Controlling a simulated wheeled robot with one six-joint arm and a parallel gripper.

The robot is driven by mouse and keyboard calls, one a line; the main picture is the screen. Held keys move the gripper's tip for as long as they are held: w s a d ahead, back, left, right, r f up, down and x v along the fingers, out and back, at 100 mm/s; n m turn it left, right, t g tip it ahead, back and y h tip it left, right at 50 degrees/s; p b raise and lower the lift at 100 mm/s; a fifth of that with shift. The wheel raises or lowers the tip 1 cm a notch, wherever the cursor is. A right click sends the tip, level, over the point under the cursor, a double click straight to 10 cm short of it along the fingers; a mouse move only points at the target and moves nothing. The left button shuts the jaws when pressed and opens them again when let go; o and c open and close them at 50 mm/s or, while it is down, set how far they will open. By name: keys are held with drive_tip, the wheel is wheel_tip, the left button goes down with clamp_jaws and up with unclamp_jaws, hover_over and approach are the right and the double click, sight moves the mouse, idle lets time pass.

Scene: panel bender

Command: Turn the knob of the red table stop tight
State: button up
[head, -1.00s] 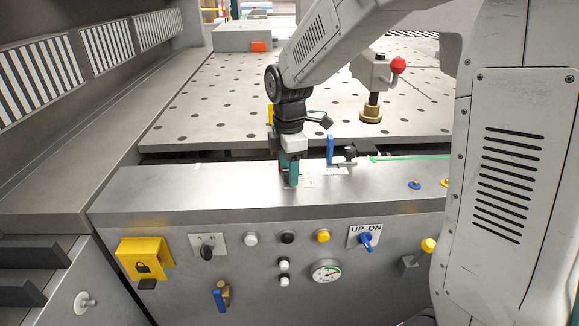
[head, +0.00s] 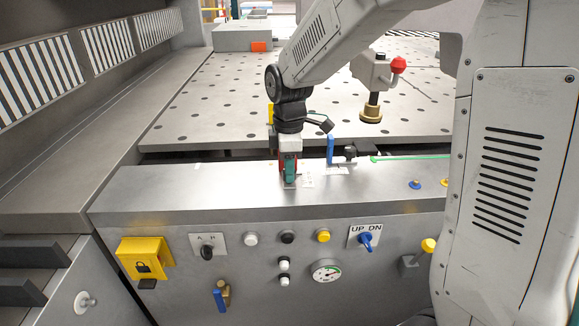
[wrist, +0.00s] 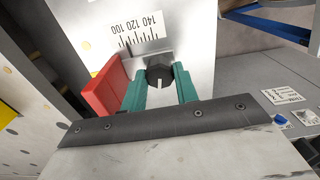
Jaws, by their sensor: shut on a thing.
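The red table stop (wrist: 104,92) shows in the wrist view as a red block left of my gripper, beside a scale marked 100, 120 and 140. Its black knob (wrist: 159,74), with a white pointer line, lies between my teal fingertips. My gripper (wrist: 161,84) is shut on the knob, one finger on each side. In the head view my gripper (head: 290,172) points down at the front ledge, and it hides the knob. Only a little red shows there around the fingers.
The blue stop (head: 330,149) stands just right of my gripper on the ledge. A clamp with a red ball (head: 398,65) stands over the perforated table (head: 215,105) behind. The front panel below carries buttons, a gauge (head: 326,271) and a yellow lock box (head: 145,257).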

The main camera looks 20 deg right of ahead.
drive_tip(key=m, duration=1.1)
drive_tip(key=shift+m, duration=2.1)
drive_tip(key=o, duration=1)
drive_tip(key=shift+r, duration=0.1)
wheel_tip(320, 180, up, 8)
drive_tip(key=shift+f, duration=0.15)
